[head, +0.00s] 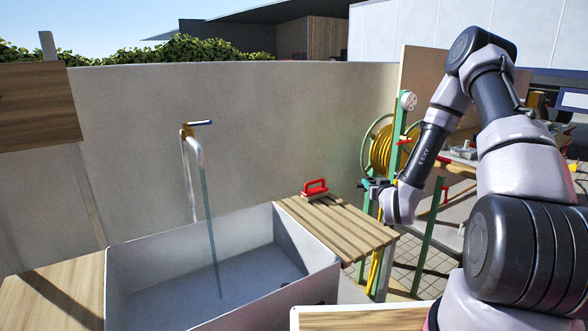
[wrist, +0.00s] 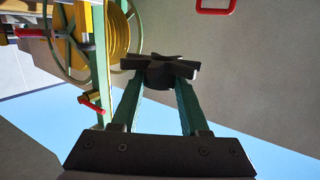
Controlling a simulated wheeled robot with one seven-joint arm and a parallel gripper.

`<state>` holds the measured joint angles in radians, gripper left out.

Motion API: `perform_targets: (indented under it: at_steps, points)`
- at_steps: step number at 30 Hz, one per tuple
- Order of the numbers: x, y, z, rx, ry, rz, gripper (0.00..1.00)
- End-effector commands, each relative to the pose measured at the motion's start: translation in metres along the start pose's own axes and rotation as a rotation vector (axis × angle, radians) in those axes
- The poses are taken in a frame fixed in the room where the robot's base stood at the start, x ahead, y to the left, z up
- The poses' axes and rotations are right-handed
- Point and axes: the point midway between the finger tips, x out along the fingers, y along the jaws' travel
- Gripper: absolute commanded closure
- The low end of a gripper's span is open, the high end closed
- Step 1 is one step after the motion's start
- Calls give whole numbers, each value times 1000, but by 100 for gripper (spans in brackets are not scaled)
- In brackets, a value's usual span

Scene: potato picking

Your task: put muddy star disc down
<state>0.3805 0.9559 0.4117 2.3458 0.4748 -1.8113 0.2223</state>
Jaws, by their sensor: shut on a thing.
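The muddy star disc (wrist: 160,72) is dark and star-shaped, and it sits between the fingertips of my gripper (wrist: 160,82) in the wrist view. My gripper is shut on it. The disc is seen nearly edge-on, so its face and any mud are hard to make out. In the head view my gripper (head: 372,186) is small, in front of the hose reel and right of the slatted board, held up in the air. The disc cannot be clearly told apart there.
A grey sink (head: 222,282) has water running from a tap (head: 192,145). A slatted wooden board (head: 345,222) adjoins it, with a red-handled tool (head: 315,189) at its back edge. A yellow hose reel (head: 381,150) on a green frame stands behind my gripper. The board's front is clear.

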Motion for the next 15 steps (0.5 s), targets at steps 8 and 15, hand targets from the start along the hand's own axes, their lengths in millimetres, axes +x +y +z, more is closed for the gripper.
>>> perform_targets:
  at_steps: [8,15]
  points:
    - [23,-13,24,-6,20,-173,100]
    - [33,-36,60,-51,12,-418,100]
